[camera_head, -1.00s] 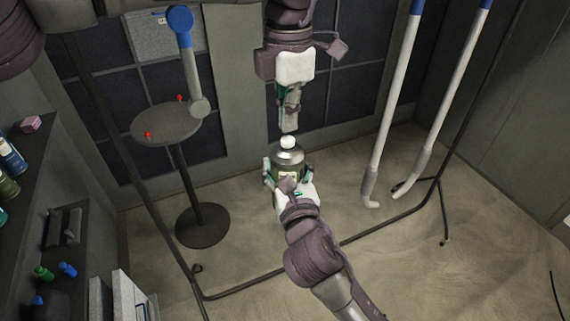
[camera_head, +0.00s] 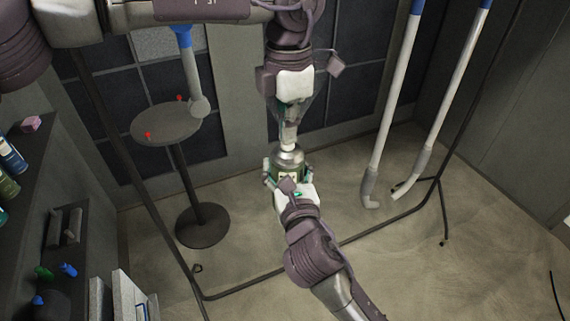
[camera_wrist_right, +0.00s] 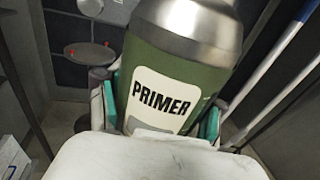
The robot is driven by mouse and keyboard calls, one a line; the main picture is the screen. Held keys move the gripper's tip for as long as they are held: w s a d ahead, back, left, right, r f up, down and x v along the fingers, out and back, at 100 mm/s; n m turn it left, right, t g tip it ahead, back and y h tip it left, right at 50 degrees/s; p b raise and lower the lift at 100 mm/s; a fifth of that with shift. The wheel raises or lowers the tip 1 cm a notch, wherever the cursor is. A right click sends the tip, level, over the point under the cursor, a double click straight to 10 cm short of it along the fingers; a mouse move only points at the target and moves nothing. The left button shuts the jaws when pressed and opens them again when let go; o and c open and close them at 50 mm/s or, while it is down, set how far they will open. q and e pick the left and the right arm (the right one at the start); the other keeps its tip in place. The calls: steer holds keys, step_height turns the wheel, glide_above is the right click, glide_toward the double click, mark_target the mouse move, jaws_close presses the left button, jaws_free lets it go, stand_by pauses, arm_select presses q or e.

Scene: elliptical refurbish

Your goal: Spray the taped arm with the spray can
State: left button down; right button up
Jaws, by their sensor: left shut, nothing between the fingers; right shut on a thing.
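The spray can (camera_head: 289,158) stands upright in my right gripper (camera_head: 289,182), which is shut around its body. The right wrist view shows its green side and PRIMER label (camera_wrist_right: 165,98), with silver shoulder above. My left gripper (camera_head: 289,138) comes down from the top of the head view. Its fingers are shut, with the tips at or just above the can's white top, which they mostly hide; contact is hard to tell. Pale arms with blue upper ends show: one (camera_head: 191,75) at the round stand and two hanging (camera_head: 398,95), (camera_head: 449,110) at right.
The round stand (camera_head: 165,126) has red pins on its top. A dark rack rail (camera_head: 340,243) runs low across the floor. Shelves with bottles (camera_head: 12,155) and small blue and green items line the left. Open floor (camera_head: 420,275) lies front right.

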arm_select(q)
steer(key=shift+f, duration=0.15)
steer(key=shift+r, duration=2.55)
steer(key=shift+r, duration=0.1)
step_height(320, 180, up, 12)
